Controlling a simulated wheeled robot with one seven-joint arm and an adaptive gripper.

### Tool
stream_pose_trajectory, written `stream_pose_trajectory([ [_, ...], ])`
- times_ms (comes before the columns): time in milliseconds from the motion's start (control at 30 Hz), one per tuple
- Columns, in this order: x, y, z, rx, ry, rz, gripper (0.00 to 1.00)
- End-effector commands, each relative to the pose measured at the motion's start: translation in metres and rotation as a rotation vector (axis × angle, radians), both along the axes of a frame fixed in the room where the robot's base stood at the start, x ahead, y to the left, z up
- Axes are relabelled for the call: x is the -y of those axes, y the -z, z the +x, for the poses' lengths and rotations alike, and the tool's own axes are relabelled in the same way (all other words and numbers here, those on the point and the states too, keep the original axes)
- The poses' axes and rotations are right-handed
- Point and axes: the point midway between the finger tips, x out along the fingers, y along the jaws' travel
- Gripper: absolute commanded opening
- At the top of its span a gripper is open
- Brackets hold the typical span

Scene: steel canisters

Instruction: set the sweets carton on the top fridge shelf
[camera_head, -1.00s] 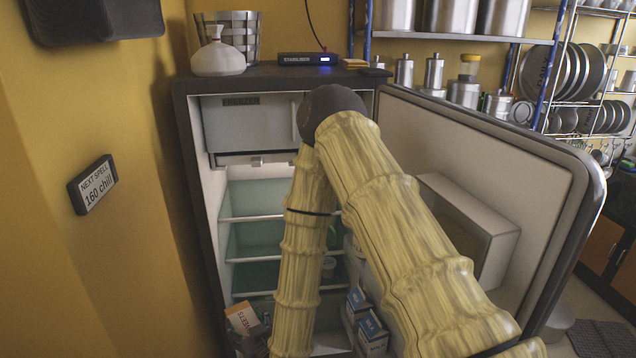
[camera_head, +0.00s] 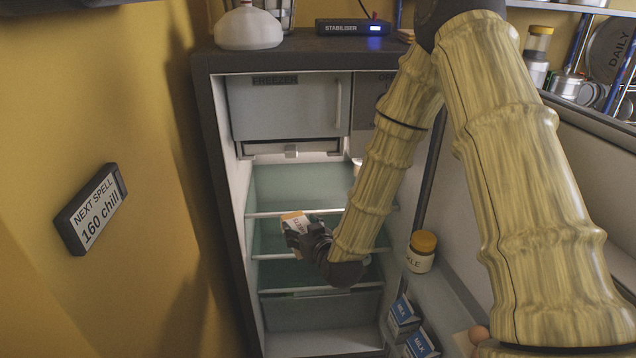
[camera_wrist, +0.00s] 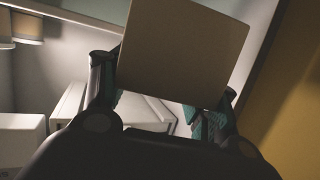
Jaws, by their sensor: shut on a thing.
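The sweets carton (camera_head: 294,222), white and orange, is in my gripper (camera_head: 306,238), which is shut on it. In the head view it overlaps the front edge of the top fridge shelf (camera_head: 268,213); I cannot tell how far in it is. The wrist view shows the carton (camera_wrist: 185,50) as a plain tan face, tilted, between the fingers of my gripper (camera_wrist: 160,95). My arm hides the right part of the shelves. The visible left part of the top shelf looks bare.
The freezer compartment (camera_head: 285,105) is above the shelves. The open door is at the right, with a yellow-lidded jar (camera_head: 421,254), milk cartons (camera_head: 402,318) and an egg (camera_head: 478,334). A white vessel (camera_head: 248,28) and the stabiliser box (camera_head: 352,27) stand on top.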

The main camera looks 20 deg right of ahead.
Motion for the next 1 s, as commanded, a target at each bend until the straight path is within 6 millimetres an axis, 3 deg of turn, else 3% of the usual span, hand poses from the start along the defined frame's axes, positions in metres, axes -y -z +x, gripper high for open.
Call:
stream_pose_trajectory([
  [33,0.007,-0.018,0.011,0.007,-0.005,-0.002,0.23],
  [100,0.015,-0.033,0.021,0.005,-0.015,-0.005,0.23],
  [333,0.031,-0.066,0.040,-0.003,-0.033,-0.015,0.23],
  [567,0.036,-0.071,0.061,-0.006,-0.036,-0.016,0.23],
  [1000,0.051,-0.062,0.149,-0.005,-0.036,-0.017,0.23],
])
